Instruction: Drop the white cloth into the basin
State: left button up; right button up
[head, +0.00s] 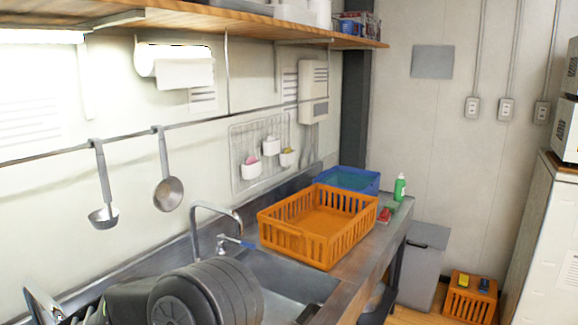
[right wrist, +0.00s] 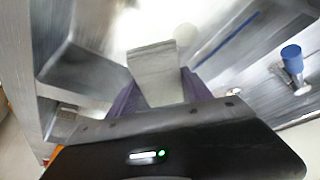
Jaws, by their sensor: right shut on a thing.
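The steel basin (head: 285,272) is at the bottom middle of the head view, below the tap. Black rounded shapes at the bottom left cover part of it. In the right wrist view my right gripper (right wrist: 160,92) has purple fingers, shut on a pale, flat, strip-like piece that looks like the white cloth (right wrist: 155,72). The cloth stands out beyond the fingertips. Its far end is blurred against bright steel. I cannot make out the cloth or the right fingertips in the head view. My left gripper is in neither view.
A tap (head: 215,212) with a blue lever stands behind the basin; the blue knob (right wrist: 291,58) shows in the right wrist view. An orange crate (head: 345,236) stands right of the basin, with a blue crate (head: 345,177) behind it. A green bottle (head: 399,187) stands beyond.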

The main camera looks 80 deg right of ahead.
jog(key=shift+f+b, duration=0.5)
jog(key=shift+f, duration=0.85)
jog(key=o, duration=1.5)
jog(key=shift+o, duration=0.2)
jog(key=b+v, duration=0.1)
jog(key=v, duration=0.7)
jog(key=shift+f, duration=0.1)
